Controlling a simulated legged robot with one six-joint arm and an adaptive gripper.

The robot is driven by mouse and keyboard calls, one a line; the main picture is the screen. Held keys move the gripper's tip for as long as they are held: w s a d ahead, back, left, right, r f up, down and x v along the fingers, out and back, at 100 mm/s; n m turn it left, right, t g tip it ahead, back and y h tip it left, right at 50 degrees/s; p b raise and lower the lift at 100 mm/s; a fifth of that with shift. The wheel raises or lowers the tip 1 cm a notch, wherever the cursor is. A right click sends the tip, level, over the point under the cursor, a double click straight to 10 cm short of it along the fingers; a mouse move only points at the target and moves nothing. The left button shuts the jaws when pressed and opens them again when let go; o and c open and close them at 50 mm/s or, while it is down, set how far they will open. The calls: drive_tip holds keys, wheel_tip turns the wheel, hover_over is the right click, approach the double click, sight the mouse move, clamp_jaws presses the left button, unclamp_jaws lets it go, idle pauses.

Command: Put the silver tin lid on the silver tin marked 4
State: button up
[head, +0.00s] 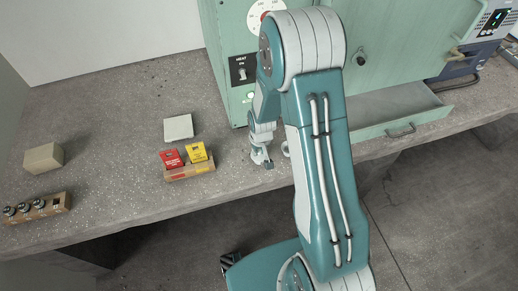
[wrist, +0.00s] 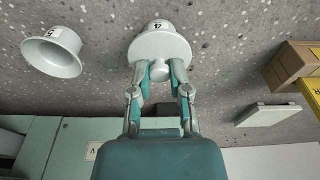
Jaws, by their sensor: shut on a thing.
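My gripper (wrist: 159,69) is shut on the round knob of the silver tin lid (wrist: 160,46), a pale grey disc. The silver tin marked 4 (wrist: 157,24) shows directly beyond the lid in the wrist view, its number facing the camera. The lid covers the tin's mouth from this view; whether it touches the rim I cannot tell. In the head view my gripper (head: 262,161) is low over the bench by the cabinet, and the lid and tin 4 are mostly hidden there.
An open tin marked 5 (wrist: 52,52) stands to the left in the wrist view. A pale slab (head: 178,127) and a box with red and yellow packets (head: 190,172) lie left of my gripper in the head view. The green cabinet (head: 233,70) rises behind, its drawer (head: 400,108) open.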

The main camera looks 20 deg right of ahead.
sight(261, 158)
drive_tip(key=o, duration=0.8)
drive_tip(key=shift+f, duration=0.1)
drive_tip(key=r, duration=0.4)
drive_tip(key=s+r, duration=0.1)
drive_tip(key=r, duration=0.6)
drive_tip(key=shift+s+r, duration=0.4)
